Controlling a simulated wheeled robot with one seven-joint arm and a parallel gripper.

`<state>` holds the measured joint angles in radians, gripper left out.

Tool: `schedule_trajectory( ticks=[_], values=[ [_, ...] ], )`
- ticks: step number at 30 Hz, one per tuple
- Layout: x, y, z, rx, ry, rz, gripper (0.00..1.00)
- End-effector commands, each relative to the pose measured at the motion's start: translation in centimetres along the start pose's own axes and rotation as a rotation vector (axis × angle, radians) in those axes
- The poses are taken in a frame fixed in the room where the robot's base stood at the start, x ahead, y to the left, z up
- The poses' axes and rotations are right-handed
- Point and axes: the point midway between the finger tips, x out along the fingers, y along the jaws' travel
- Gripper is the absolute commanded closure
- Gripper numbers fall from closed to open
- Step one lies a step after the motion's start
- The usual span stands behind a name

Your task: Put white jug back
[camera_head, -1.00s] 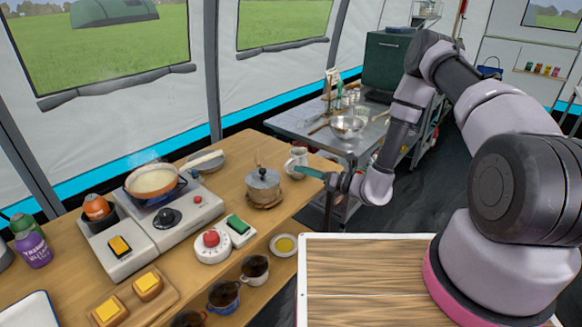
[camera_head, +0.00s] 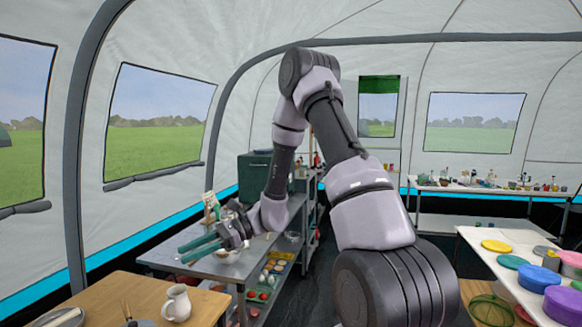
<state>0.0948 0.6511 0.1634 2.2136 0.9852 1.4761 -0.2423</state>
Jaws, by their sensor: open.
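The white jug (camera_head: 177,302) stands upright on the wooden table (camera_head: 115,290) at the lower left, near the table's far right part. Its handle points left. My gripper (camera_head: 196,249) has teal fingers, spread apart with nothing between them. It shows above and slightly right of the jug in the picture, apart from it, in front of the grey metal table (camera_head: 160,258).
Dark utensils in a pot (camera_head: 135,322) stand left of the jug, cut off by the frame. A green box (camera_head: 256,172) stands on the metal table. A white table with colored lids (camera_head: 536,277) is at the right. Dark floor lies between.

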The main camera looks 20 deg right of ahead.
Motion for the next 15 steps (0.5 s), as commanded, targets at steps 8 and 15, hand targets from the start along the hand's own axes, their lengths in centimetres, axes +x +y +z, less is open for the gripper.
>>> schedule_trajectory(
  ticks=[8,15],
  values=[
    [-5.3,5.0,7.5,-0.386,0.313,0.175,0.57],
    [-10.8,9.1,11.7,-0.694,0.620,0.262,0.57]
  ],
)
